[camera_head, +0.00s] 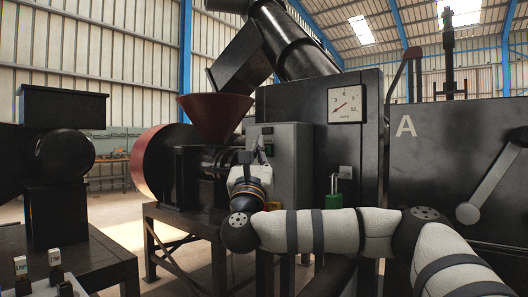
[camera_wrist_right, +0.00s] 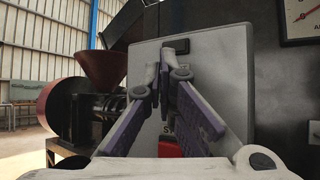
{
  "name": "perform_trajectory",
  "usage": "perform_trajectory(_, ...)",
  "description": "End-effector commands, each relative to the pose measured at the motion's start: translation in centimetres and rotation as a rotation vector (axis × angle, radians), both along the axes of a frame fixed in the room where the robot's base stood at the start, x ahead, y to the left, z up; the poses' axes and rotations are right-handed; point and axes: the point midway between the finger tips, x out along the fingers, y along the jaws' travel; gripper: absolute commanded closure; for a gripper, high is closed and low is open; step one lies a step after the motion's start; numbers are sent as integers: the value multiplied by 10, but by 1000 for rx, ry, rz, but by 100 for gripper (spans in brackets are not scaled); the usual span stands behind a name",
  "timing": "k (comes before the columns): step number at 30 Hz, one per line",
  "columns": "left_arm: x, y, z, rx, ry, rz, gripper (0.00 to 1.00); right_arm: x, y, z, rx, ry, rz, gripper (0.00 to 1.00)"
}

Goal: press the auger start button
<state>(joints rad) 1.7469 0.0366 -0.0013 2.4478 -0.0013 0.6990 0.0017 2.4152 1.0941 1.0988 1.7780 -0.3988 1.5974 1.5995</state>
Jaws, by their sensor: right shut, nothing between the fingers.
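The grey control box (camera_head: 290,152) stands on the press, left of the big dark cabinet. Its light front plate (camera_wrist_right: 215,85) fills the middle of the right wrist view. My right gripper (camera_head: 259,149) is shut and empty in front of this plate; its fingertips (camera_wrist_right: 164,82) meet over the upper middle. A small green spot (camera_head: 268,150) shows beside the fingers, perhaps the start button, mostly hidden. A red button (camera_wrist_right: 170,149) shows low between the fingers. I cannot tell whether the fingertips touch the panel. My left gripper (camera_head: 38,262) appears open and empty at the lower left.
A red hopper (camera_head: 214,116) stands left of the box, above the press barrel. A dark machine (camera_head: 62,155) stands at the left. Open floor (camera_head: 122,208) lies between the machines.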

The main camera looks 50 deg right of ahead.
Motion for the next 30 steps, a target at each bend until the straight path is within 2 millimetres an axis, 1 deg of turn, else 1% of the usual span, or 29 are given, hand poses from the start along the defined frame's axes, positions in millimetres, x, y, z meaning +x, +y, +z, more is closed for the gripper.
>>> perform_trajectory(12, 0, 0, 0, 0, 1, 0, 100, 0, -6, 0, 1, -1, -2, 100)
perform_trajectory(20, 0, 0, 0, 0, 1, 0, 100, 0, -6, 0, 1, -1, -2, 100)
perform_trajectory(25, -1, 0, -1, 0, 2, 0, 100, 0, -1, 0, 0, 0, 0, 100)
perform_trajectory(30, -1, 0, -1, 0, 4, 0, 100, 0, 9, -1, 0, 0, 1, 100)
